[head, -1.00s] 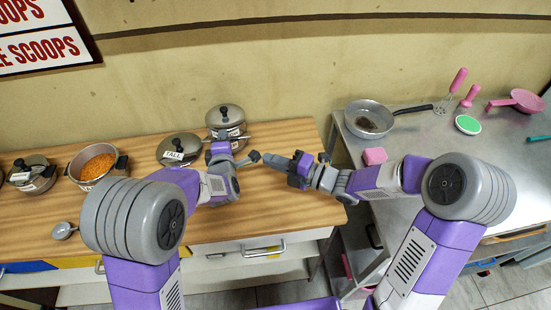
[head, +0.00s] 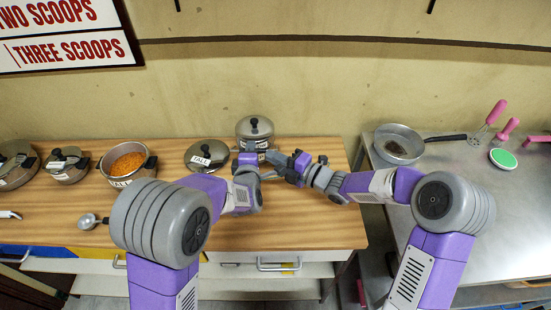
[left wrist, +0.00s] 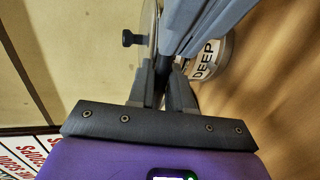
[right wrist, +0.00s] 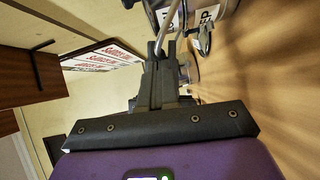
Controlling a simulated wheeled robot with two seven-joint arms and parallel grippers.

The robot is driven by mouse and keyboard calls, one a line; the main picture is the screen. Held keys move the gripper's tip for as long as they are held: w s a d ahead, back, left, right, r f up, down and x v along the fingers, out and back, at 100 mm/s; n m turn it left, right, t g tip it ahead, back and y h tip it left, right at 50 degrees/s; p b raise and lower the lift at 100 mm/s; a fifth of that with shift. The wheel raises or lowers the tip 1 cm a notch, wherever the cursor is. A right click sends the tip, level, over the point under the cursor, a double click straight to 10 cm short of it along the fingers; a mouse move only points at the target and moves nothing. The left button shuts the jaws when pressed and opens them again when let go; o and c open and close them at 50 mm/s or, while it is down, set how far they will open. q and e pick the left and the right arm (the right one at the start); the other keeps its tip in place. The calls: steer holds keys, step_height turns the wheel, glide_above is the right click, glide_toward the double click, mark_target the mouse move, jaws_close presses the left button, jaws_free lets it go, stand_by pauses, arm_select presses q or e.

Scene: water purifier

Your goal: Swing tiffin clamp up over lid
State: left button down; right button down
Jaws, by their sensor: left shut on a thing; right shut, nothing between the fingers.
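The tiffin (head: 255,130) is a steel pot with a domed lid and dark knob at the back right of the wooden counter. Its "DEEP" label shows in the left wrist view (left wrist: 204,65). My left gripper (head: 266,173) is in front of it, shut on a thin dark part at its side, largely hidden by the fingers. My right gripper (head: 270,155) is shut and empty, close to the tiffin's front right. In the right wrist view a thin metal bar (right wrist: 177,30), perhaps the clamp, passes just beyond its fingertips; which side is unclear.
An open pot of orange food (head: 128,161) and lidded pots (head: 68,164) stand farther left. A pan (head: 398,144) sits on the steel table at right. The counter front is mostly clear.

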arm_select(q)
steer(key=shift+d, duration=0.1)
arm_select(e)
steer(key=shift+w+a+r, duration=0.1)
steer(key=shift+w+r, duration=0.25)
steer(key=shift+w, duration=0.3)
arm_select(q)
steer(key=c, duration=1.2)
jaws_free()
